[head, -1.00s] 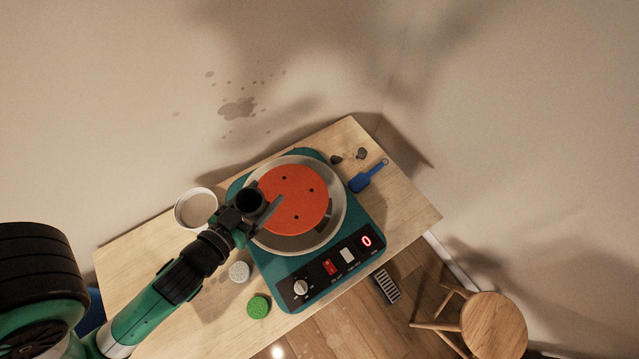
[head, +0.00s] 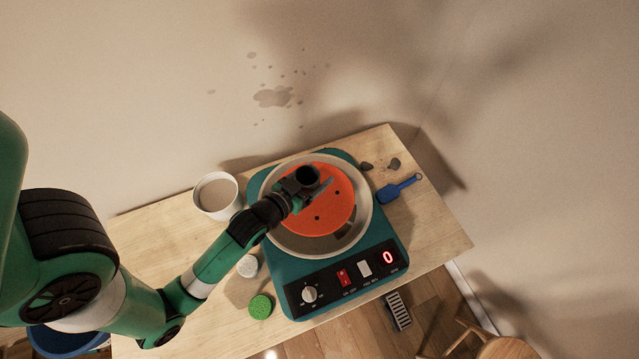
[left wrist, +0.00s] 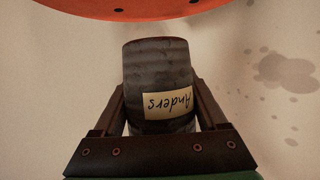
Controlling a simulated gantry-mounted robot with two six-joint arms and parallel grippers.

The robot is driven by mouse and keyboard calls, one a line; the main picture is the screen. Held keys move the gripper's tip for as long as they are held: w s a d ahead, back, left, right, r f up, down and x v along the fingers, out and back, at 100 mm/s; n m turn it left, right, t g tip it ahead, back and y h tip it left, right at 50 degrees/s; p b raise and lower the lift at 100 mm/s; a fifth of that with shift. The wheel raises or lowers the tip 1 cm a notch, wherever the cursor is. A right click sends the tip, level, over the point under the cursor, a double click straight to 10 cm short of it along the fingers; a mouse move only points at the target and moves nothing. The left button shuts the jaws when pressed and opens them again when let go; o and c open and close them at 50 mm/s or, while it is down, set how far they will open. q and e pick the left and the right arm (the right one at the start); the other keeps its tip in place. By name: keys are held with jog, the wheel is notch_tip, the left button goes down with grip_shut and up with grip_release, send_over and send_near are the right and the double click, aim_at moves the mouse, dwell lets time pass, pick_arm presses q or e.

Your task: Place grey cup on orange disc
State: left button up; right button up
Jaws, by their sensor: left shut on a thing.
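The dark grey cup (head: 307,175) is in my left gripper (head: 306,188), which is shut on its sides. In the left wrist view the cup (left wrist: 158,62) sits between the two fingers and bears a cream label reading "Anders". The orange disc (head: 335,216) lies flat in the pale round basin of the teal pottery wheel. In the head view the cup overlaps the upper left part of the disc. In the left wrist view the disc (left wrist: 145,8) shows beyond the cup, apart from it. The cup's exact height over the disc is hard to tell. My right gripper is not in view.
The teal wheel housing (head: 282,270) fills the middle of the wooden table (head: 165,232). A white bucket (head: 216,197) stands left of it. A white round piece (head: 248,266) and a green sponge (head: 261,306) lie front left. A blue tool (head: 398,188) lies right.

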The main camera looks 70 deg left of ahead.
pick_arm(q)
jog(key=shift+w+a+f, duration=0.35)
jog(key=shift+w+f, duration=0.3)
jog(key=shift+f, duration=0.2)
jog(key=shift+w+f, duration=0.1)
jog(key=shift+f, duration=0.1)
jog(key=shift+w+a+f+b, duration=0.1)
jog(key=shift+f+b, duration=0.8)
jog(key=shift+f, duration=0.7)
jog(key=shift+f, duration=0.2)
jog(key=o, duration=1.5)
